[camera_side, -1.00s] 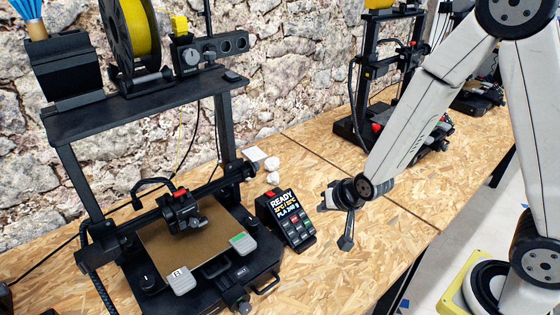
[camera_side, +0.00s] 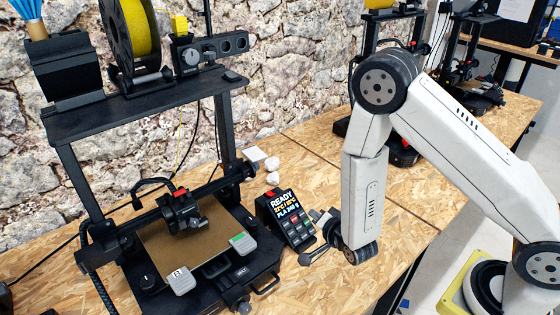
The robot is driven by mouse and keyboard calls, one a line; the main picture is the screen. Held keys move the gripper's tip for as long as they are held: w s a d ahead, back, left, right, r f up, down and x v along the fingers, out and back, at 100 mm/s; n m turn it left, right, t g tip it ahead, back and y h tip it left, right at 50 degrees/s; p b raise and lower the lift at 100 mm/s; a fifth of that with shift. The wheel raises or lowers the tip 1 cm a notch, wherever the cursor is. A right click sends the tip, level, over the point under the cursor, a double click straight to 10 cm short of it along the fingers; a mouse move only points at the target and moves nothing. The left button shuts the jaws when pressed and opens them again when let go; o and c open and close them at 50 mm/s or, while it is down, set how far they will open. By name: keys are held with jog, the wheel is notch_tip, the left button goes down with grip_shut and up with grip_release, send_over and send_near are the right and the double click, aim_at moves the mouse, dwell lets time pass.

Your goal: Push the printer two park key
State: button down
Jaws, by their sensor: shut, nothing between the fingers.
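A black control panel (camera_side: 291,213) with a lit screen reading READY and rows of small keys stands tilted on the bench, just right of the near printer. I cannot tell which key is the park key. My gripper (camera_side: 305,259) is shut and empty, low over the bench, its tip pointing left, just in front of the panel's lower edge. I cannot tell whether it touches the bench or panel. The near printer (camera_side: 62,125) has a brown bed (camera_side: 160,245) and a black print head (camera_side: 182,211). Printers farther back are partly hidden by my arm.
A white block (camera_side: 254,154) and small white pieces (camera_side: 272,164) lie behind the panel. The near printer's frame and yellow spool (camera_side: 138,30) rise on the left.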

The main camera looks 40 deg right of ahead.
aim_at(299, 228)
jog(key=shift+s+d+f+m+t+h, duration=0.1)
jog(key=shift+s+f+m+t+h, duration=0.2)
jog(key=shift+s+m+t, duration=0.2)
jog(key=shift+s+f+m+t+h, duration=0.2)
jog(key=shift+s+m+t+h, duration=0.15)
jog(key=shift+t, duration=0.25)
jog(key=shift+f, duration=0.1)
jog(key=shift+w+f, duration=0.9)
jog(key=shift+f, duration=0.2)
jog(key=shift+w+f, duration=0.85)
jog(key=shift+f, duration=0.3)
jog(key=shift+w+f, duration=0.9)
jog(key=shift+f, duration=0.2)
jog(key=shift+w+f, duration=0.1)
jog(key=shift+f, duration=0.05)
jog(key=shift+w+f, duration=0.15)
jog(key=shift+f, duration=0.05)
